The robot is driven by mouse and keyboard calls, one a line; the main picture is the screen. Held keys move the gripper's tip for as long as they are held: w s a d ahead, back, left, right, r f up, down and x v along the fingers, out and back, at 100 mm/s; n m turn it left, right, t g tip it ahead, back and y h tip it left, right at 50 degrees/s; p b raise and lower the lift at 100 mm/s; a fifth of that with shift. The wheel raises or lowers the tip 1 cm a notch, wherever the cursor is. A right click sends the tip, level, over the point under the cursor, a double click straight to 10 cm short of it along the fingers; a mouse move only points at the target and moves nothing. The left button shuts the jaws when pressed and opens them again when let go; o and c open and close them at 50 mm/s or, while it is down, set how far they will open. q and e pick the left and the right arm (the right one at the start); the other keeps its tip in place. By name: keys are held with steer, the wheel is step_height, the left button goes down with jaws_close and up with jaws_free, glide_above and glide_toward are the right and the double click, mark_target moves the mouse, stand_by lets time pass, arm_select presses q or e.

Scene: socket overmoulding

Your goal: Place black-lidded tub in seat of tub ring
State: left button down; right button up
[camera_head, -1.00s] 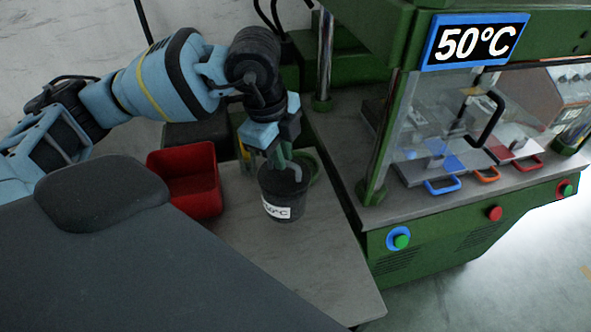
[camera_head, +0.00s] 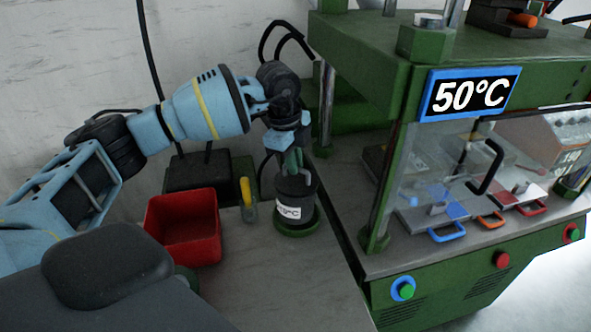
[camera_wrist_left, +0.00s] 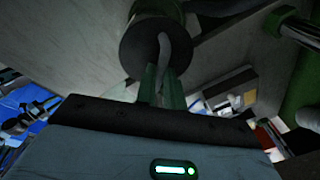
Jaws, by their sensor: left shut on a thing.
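The black-lidded tub (camera_head: 296,188) is dark, upright, with a white temperature label on its front. It stands within the outline of the green tub ring (camera_head: 297,231), whose front rim shows below it; I cannot tell whether its base rests fully in the seat. My left gripper (camera_head: 293,160) is above the tub, shut on the grey handle of its lid. In the left wrist view the dark round lid (camera_wrist_left: 140,48) and the curved handle show at the green fingertips (camera_wrist_left: 161,80). My right gripper is not in view.
A red bin (camera_head: 183,228) stands left of the ring. A yellow-handled tool (camera_head: 247,193) stands between them. The green press (camera_head: 440,275) with a 50°C display is close on the right. The grey table (camera_head: 290,285) is clear in front.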

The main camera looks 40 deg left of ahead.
arm_select(q)
steer(key=shift+w+a, duration=0.2)
steer(key=shift+w, duration=0.3)
steer(key=shift+w+a, duration=0.15)
steer(key=shift+w, duration=0.05)
steer(key=shift+f, duration=1.75)
steer(key=shift+s, duration=0.1)
steer(key=c, duration=1.5)
jaws_free()
steer(key=shift+f, duration=0.2)
step_height(320, 180, up, 12)
steer(key=s+a, duration=0.1)
steer(key=shift+s+p, duration=0.3)
steer(key=shift+s, duration=0.1)
